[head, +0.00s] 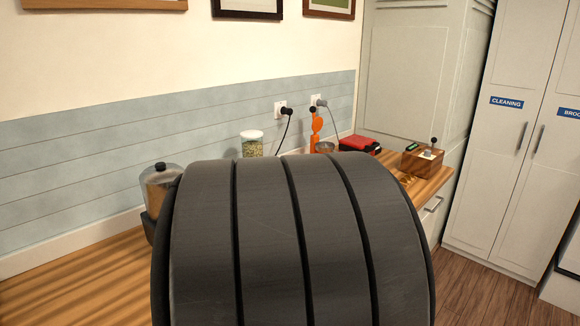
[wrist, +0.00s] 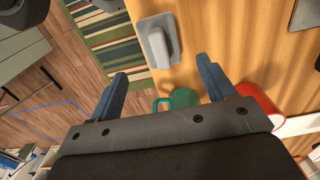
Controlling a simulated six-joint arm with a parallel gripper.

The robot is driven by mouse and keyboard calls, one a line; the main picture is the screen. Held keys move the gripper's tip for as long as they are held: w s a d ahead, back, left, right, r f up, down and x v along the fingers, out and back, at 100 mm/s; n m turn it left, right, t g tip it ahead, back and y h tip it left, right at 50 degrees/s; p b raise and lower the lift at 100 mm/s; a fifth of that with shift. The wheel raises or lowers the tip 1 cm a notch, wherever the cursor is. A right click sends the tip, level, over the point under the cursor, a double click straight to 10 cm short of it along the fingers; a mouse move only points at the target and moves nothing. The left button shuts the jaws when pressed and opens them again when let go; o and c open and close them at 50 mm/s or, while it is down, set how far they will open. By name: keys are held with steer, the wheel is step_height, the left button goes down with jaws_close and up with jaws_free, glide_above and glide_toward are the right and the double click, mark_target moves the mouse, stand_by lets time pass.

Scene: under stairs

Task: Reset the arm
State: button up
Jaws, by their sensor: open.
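My gripper (wrist: 161,68) shows in the wrist view, with its two blue fingers spread wide apart and nothing held between them. A green mug-like thing (wrist: 180,98) shows beyond the gap, partly hidden by the gripper's body. The wrist view looks over the edge of a wooden worktop (wrist: 215,25). In the head view my gripper is not visible; a large dark ribbed part, apparently of my own arm, fills the middle and hides much of the wooden worktop (head: 75,275).
A grey block-like thing (wrist: 157,40) and a red-rimmed thing (wrist: 258,104) are near the fingers. Cabinets (head: 515,120) stand right.

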step_height(320, 180, up, 3)
step_height(320, 180, down, 12)
steer(key=shift+f, duration=0.1)
step_height(320, 180, up, 4)
steer(key=shift+r, duration=0.1)
steer(key=s+d+r, duration=0.4)
steer(key=d+r, duration=0.3)
steer(key=d, duration=0.4)
steer(key=w+a+f+n, duration=0.1)
steer(key=w+a+n, duration=0.1)
steer(key=a, duration=0.3)
steer(key=w+a+f+n, duration=0.2)
steer(key=w+a+n, duration=0.1)
steer(key=w+a, duration=0.2)
steer(key=w+a+f+n, duration=0.1)
steer(key=w+a+n, duration=0.2)
steer(key=a, duration=0.3)
steer(key=shift+w+f, duration=0.2)
steer(key=shift+w, duration=0.15)
